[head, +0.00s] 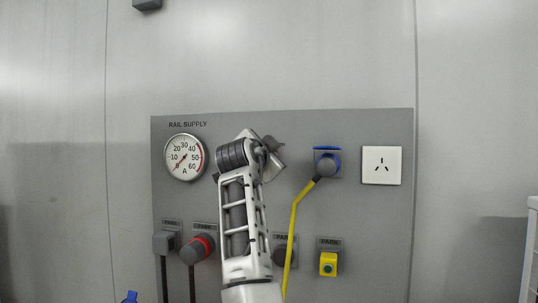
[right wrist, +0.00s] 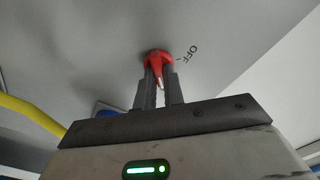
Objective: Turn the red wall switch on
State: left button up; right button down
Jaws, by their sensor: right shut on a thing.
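The red wall switch (right wrist: 158,60) shows at the middle of the right wrist view, on the grey panel. An OFF label is printed to its right in that view. My right gripper (right wrist: 162,80) is shut on the switch, with a dark finger on each side of it. In the head view my right arm reaches up to the panel and hides the switch; its gripper (head: 275,148) is mostly hidden behind the wrist. My left gripper is in neither view.
The grey panel (head: 300,125) carries a round gauge (head: 185,157), a white socket (head: 381,165) and a blue-lidded outlet (head: 327,163) with a yellow cable (head: 293,225). Below are a grey plug (head: 164,242), a red-ringed plug (head: 197,248) and a yellow box (head: 328,264).

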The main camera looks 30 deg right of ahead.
jog(key=c, duration=1.5)
grip_release()
pick_arm(q)
jog(key=b, duration=0.2)
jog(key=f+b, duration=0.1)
jog(key=b, duration=0.1)
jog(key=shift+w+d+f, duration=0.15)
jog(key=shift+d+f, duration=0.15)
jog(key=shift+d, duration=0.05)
pick_arm(e)
jog(key=v, duration=1.6)
jog(key=shift+s+f, duration=0.1)
